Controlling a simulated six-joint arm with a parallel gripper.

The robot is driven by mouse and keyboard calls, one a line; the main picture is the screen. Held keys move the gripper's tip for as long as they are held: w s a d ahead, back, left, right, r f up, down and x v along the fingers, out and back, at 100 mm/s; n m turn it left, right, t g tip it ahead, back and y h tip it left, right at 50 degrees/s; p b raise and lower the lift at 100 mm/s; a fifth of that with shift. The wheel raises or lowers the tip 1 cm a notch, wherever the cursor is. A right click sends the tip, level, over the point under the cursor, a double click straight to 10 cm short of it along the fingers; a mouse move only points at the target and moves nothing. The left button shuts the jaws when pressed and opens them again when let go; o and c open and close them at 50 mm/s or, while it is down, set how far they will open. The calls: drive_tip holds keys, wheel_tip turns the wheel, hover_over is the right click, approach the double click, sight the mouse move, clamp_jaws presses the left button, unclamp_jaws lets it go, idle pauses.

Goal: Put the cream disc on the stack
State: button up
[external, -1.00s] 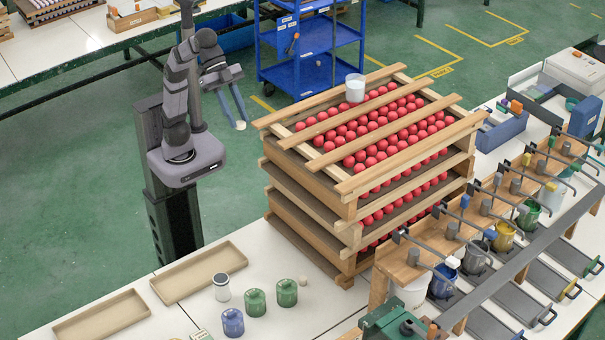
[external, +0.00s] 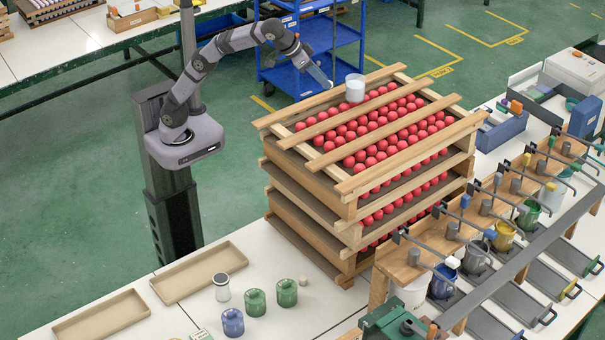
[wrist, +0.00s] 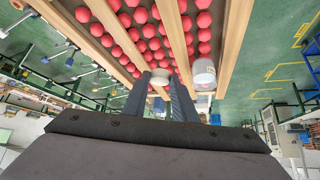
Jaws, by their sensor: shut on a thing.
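The cream disc (wrist: 160,77) is between the fingertips of my gripper (wrist: 161,84) in the wrist view. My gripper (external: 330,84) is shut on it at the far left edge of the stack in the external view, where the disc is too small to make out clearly. The stack (external: 345,212) is made of wooden trays filled with red balls (external: 372,150), with wooden slats across the top. A white cup (external: 355,90) stands on the top at the far corner, just right of my gripper; it also shows in the wrist view (wrist: 204,73).
A blue cart (external: 300,72) stands behind my gripper. Two empty tan trays (external: 200,272), green jars (external: 287,293), a blue jar (external: 232,322) and a clear jar (external: 221,288) are on the near table. A paint rack (external: 440,258) with several pots runs along the right side.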

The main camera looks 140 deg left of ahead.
drive_tip(key=s+a+n+g+p, duration=0.2)
drive_tip(key=s+a+n, duration=0.15)
drive_tip(key=a, duration=0.35)
drive_tip(key=shift+m+y, duration=0.25)
drive_tip(key=shift+y, duration=0.05)
drive_tip(key=shift+s+a+f+p, duration=0.1)
drive_tip(key=shift+f+p, duration=0.1)
drive_tip(key=shift+f, duration=3.6)
drive_tip(key=shift+s+a+f+p, duration=0.1)
drive_tip(key=shift+f+p, duration=0.1)
drive_tip(key=shift+f, duration=3.6)
drive_tip(key=shift+f, duration=0.15)
drive_tip(key=o, duration=1)
